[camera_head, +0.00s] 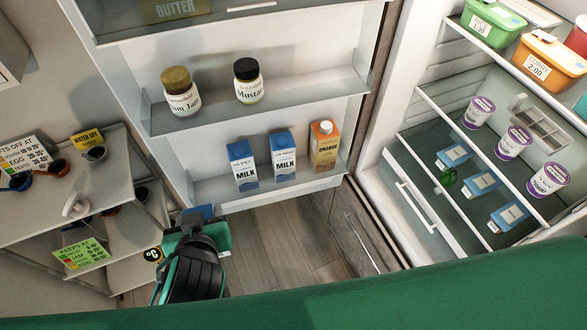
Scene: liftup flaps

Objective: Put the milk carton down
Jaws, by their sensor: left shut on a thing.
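Two blue-and-white milk cartons stand upright on that shelf, one at the left (243,165) and one in the middle (283,156). An orange juice carton (324,146) stands to their right. My right gripper is not in view.
A jam jar (181,96) and a mustard jar (248,82) stand on the door shelf above. The fridge at right holds purple-lidded tubs (514,142), tubs with lids (549,62) and blue-topped cartons (480,183). A rack (150,222) with signs stands at left.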

